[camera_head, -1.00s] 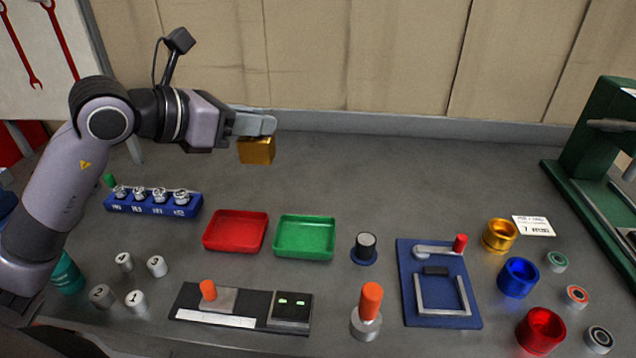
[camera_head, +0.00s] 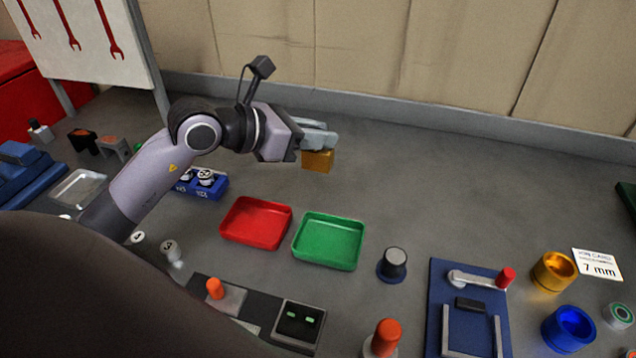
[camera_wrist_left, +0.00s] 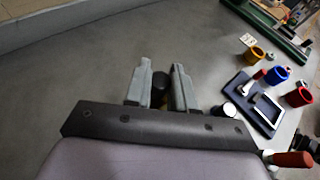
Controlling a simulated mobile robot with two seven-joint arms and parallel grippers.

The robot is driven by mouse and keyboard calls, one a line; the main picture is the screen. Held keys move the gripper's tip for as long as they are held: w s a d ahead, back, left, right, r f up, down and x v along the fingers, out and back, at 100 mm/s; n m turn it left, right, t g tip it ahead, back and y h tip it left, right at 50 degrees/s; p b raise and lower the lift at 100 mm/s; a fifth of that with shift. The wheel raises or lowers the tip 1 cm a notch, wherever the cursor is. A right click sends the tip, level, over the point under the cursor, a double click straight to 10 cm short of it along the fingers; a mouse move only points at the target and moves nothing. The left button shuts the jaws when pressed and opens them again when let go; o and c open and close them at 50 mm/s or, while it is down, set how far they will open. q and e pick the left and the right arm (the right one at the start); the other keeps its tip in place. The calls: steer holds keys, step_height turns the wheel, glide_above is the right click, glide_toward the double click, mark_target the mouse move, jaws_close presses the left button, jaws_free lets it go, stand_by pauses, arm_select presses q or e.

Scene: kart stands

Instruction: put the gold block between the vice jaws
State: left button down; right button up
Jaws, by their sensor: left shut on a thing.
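The gold block (camera_head: 318,160) is held at the fingertips of my left gripper (camera_head: 318,140), which is shut on it above the back of the bench. In the left wrist view the fingers (camera_wrist_left: 162,85) hide most of the block; only a little gold shows between them. A blue metal piece (camera_head: 22,172) at the far left edge may be the vice; it is cut off, and I cannot make out its jaws. The gripper is well to the right of it. My right gripper is not in view.
A red tray (camera_head: 256,242) and a green tray (camera_head: 358,243) lie in front of the gripper. A blue rack (camera_head: 212,194) is partly behind my arm. A blue fixture plate (camera_head: 438,290), a gold cup (camera_head: 553,271) and a blue cup (camera_head: 568,329) stand right. The back middle is clear.

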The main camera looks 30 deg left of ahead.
arm_select(q)
step_height(320, 180, down, 11)
stand_by(0.4)
steer(key=shift+f, duration=0.15)
steer(key=c, duration=0.9)
jaws_free()
